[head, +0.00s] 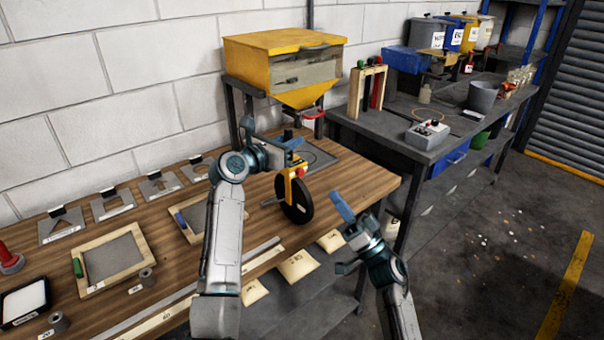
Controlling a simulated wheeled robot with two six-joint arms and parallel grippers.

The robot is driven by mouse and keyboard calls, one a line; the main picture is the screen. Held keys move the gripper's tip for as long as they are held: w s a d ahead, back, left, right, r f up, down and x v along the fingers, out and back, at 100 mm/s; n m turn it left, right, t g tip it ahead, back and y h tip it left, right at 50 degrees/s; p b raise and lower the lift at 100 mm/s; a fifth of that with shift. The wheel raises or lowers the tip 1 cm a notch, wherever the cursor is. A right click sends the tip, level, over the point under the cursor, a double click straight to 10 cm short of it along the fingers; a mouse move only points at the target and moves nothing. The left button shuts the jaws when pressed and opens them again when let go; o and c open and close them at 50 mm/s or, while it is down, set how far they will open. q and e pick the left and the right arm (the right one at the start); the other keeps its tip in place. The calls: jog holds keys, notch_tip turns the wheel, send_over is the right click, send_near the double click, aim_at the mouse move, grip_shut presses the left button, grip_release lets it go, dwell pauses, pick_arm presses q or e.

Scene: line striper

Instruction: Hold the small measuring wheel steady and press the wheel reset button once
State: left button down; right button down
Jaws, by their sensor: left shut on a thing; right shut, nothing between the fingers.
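The small measuring wheel has a yellow frame and a black wheel (297,205), standing upright at the right part of the wooden bench. A red button (302,172) shows on the frame's upper right side. My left gripper (295,152) is shut on the upper part of the measuring wheel, and its fingers partly hide what they grip. My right gripper (341,206) is shut and empty, to the right of the black wheel and apart from it, in front of the bench edge.
A yellow hopper (285,55) stands behind the wheel. Framed screens (112,256) and metal stencils (62,224) lie on the wooden bench (150,215) to the left. A grey bench at the back right holds a grey control box (428,134) and a bucket (481,98).

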jog(key=w+a, duration=0.5)
jog(key=w, duration=0.2)
dwell(0.5)
jog(key=shift+w+a, duration=0.1)
jog(key=shift+w, duration=0.05)
dwell(1.8)
jog(key=shift+w+a, duration=0.2)
jog(key=shift+w, duration=0.05)
jog(key=shift+w+a, duration=0.25)
jog(key=shift+w, duration=0.15)
dwell(0.7)
jog(key=shift+s, duration=0.1)
jog(key=shift+s+d, duration=0.5)
jog(key=shift+s, duration=0.2)
jog(key=shift+s+d, duration=0.75)
jog(key=shift+s, duration=0.25)
jog(key=shift+s+d, duration=0.75)
jog(key=shift+s, duration=0.25)
